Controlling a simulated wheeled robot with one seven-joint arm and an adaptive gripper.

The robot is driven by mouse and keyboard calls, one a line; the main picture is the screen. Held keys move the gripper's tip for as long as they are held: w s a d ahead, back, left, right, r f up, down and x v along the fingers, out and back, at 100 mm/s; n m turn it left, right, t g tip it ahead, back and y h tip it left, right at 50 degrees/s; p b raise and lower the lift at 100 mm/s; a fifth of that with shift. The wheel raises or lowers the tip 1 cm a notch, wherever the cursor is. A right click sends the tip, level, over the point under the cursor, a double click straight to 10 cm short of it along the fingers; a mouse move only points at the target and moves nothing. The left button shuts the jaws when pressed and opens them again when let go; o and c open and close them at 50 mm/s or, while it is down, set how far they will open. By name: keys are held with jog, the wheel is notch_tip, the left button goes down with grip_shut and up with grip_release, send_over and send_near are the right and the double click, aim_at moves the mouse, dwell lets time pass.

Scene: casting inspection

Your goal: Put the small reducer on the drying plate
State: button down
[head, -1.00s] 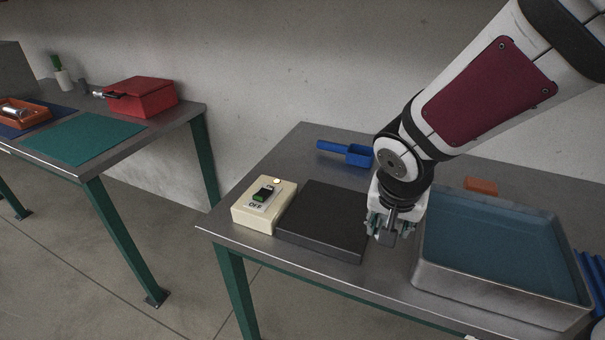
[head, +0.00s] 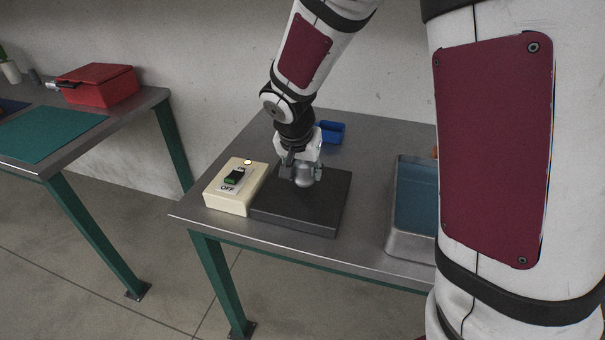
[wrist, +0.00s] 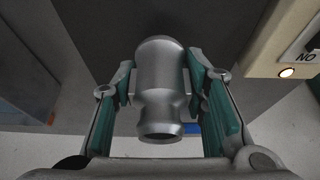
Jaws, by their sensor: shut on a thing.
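My gripper (head: 301,172) is over the black drying plate (head: 298,208) in the head view. It is shut on the small reducer (wrist: 160,88), a grey metal fitting with a wide end and a narrower flanged end. In the wrist view the green-padded fingers press on both its sides. The reducer also shows between the fingers in the head view (head: 304,176). The dark plate (wrist: 113,30) lies behind it in the wrist view. I cannot tell whether the reducer touches the plate.
A cream switch box (head: 233,188) with a lit lamp stands against the plate's left side. A blue scoop (head: 331,131) lies behind my gripper. A metal tank of blue liquid (head: 412,210) is at right, partly hidden by my arm. A red box (head: 98,86) sits on the other table.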

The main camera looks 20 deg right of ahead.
jog(key=shift+f, duration=1)
jog(key=shift+f+b, duration=0.15)
jog(key=shift+b, duration=0.15)
jog(key=c, duration=1)
grip_release()
jog(key=shift+o, duration=0.2)
